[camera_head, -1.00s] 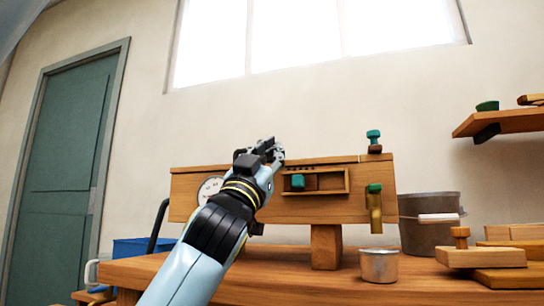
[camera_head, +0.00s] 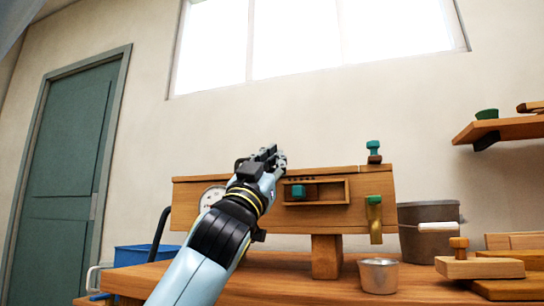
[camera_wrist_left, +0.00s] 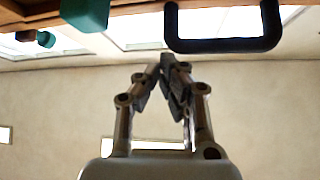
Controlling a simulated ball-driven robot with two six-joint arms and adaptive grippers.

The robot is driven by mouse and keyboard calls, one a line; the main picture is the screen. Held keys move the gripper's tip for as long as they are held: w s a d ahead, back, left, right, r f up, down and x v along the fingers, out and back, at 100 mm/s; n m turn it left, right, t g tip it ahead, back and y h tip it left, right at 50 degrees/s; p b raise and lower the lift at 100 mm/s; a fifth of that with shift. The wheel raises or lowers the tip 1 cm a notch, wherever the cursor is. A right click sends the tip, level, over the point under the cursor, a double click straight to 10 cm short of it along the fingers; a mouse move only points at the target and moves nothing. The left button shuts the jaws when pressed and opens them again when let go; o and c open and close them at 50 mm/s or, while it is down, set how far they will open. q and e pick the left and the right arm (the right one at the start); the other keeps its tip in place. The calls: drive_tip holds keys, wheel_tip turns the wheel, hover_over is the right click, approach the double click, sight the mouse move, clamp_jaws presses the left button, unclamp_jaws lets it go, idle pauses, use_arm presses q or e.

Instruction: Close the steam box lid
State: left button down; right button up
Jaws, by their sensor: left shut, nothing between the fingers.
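The steam box (camera_head: 330,216) is a long wooden box on a post above the bench. Its front has a slotted panel with a green knob (camera_head: 298,191), a round gauge (camera_head: 212,196) and a green-topped brass piece (camera_head: 375,217). I cannot tell which part is the lid or how far it stands open. My left gripper (camera_head: 273,154) is at the box's upper edge, in front of it in the head view. In the left wrist view its fingers (camera_wrist_left: 168,65) meet, empty, below a black U-shaped handle (camera_wrist_left: 222,44); contact is not visible. My right gripper is out of view.
A metal cup (camera_head: 378,276), a dark bucket (camera_head: 428,232) and wooden pieces (camera_head: 480,267) stand on the bench (camera_head: 270,288) at right. A shelf (camera_head: 500,129) is on the right wall. A blue bin (camera_head: 143,255) is at lower left.

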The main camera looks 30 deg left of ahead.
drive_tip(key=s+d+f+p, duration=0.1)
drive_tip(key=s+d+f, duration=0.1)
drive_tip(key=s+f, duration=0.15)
use_arm(q)
drive_tip(key=s+r+b+v, duration=0.1)
drive_tip(key=b+v, duration=0.3)
drive_tip(key=v, duration=0.4)
drive_tip(key=shift+s+d+f, duration=0.15)
drive_tip(key=shift+s+d, duration=0.15)
drive_tip(key=shift+d, duration=0.05)
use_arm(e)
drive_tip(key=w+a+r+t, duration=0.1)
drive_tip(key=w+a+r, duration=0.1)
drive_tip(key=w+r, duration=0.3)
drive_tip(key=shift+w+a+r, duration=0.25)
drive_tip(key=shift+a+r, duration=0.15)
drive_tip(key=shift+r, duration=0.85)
